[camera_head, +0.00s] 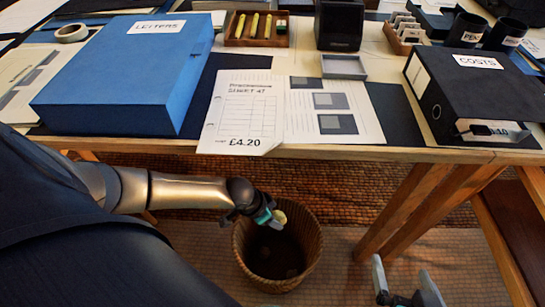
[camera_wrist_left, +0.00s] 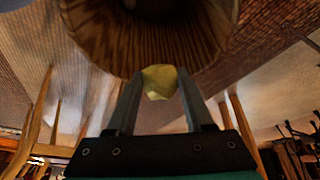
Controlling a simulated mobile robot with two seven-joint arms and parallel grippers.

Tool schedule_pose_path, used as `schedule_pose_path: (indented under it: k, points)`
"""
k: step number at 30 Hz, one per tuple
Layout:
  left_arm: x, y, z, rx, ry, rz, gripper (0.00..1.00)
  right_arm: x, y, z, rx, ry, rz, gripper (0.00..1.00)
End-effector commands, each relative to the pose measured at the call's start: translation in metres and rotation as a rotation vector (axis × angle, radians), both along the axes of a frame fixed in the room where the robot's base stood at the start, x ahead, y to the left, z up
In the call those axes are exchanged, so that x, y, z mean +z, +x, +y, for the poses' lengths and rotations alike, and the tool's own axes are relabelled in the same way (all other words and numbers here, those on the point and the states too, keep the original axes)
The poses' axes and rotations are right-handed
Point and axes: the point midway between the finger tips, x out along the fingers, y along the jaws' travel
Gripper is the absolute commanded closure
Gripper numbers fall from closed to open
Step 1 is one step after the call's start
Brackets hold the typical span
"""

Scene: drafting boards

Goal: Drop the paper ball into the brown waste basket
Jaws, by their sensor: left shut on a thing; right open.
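The brown waste basket (camera_head: 297,259) stands on the floor below the front edge of the table. It also fills the top of the left wrist view (camera_wrist_left: 100,30). My left gripper (camera_head: 272,216) is over the basket's rim area, shut on the pale yellowish paper ball (camera_head: 280,217). A few small dark things seem to lie in the basket, too dim to name. My right gripper (camera_head: 405,285) is open and empty at the bottom right, apart from the basket.
The table (camera_head: 330,152) runs across the view above the basket. It bears a blue LETTERS box (camera_head: 130,75), a black COSTS binder (camera_head: 470,95) and a printed sheet (camera_head: 243,115) over its front edge. A wooden table leg (camera_head: 405,210) stands right of the basket.

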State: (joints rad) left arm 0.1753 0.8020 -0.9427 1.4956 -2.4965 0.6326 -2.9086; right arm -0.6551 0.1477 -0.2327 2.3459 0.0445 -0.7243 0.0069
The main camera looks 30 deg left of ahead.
Motion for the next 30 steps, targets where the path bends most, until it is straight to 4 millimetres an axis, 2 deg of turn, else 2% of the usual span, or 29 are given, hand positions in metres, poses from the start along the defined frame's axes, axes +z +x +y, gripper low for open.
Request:
schedule_pose_path:
  k: [18, 30]
  points:
    - [-0.028, 0.000, 0.000, 0.000, 0.000, 0.000, 0.98, 0.016, 0.003, 0.035, 0.015, 0.194, -0.324, 0.00]
    - [-0.038, 0.000, 0.000, 0.001, 0.000, 0.000, 0.98, 0.029, -0.005, 0.043, 0.004, 0.288, -0.471, 0.00]
